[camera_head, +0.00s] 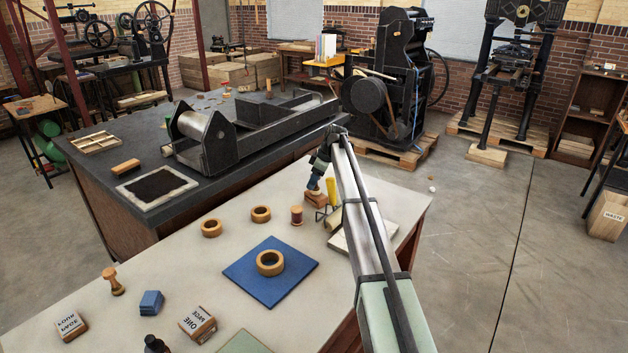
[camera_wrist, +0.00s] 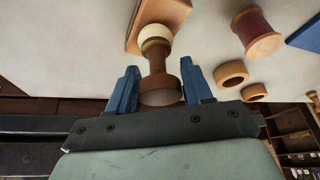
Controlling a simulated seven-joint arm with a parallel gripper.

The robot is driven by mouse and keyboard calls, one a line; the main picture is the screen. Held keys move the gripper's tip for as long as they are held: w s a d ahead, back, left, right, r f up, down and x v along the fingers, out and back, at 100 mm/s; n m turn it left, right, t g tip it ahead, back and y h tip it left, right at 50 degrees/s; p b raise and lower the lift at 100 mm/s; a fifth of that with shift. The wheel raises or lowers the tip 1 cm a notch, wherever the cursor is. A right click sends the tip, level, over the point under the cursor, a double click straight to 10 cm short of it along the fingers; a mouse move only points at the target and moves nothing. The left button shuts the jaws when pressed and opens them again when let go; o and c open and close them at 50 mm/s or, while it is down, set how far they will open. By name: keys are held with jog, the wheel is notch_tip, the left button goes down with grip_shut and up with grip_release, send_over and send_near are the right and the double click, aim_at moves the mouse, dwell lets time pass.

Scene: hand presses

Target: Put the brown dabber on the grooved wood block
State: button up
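The brown dabber (camera_wrist: 160,89) has a dark brown round end, a narrow neck and a cream ball (camera_wrist: 155,32). My gripper (camera_wrist: 159,85) has its blue fingers on both sides of the dark end, apparently touching it. The ball is over the orange-brown wood block (camera_wrist: 178,12); I cannot tell whether it rests on it. In the head view the wood block (camera_head: 315,200) is on the pale table, below my gripper (camera_head: 317,178), which comes down tilted. The block's groove cannot be made out. My gripper partly hides the dabber in the head view.
Wooden rings (camera_head: 261,214) and a blue mat (camera_head: 247,287) with another ring (camera_head: 270,263) are to the left. A tan turned piece (camera_head: 113,282) stands far left. The pale table (camera_head: 165,255) has clear room between.

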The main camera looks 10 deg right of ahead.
jog(key=o, duration=0.3)
jog(key=v, duration=1.2)
jog(key=shift+r, duration=0.15)
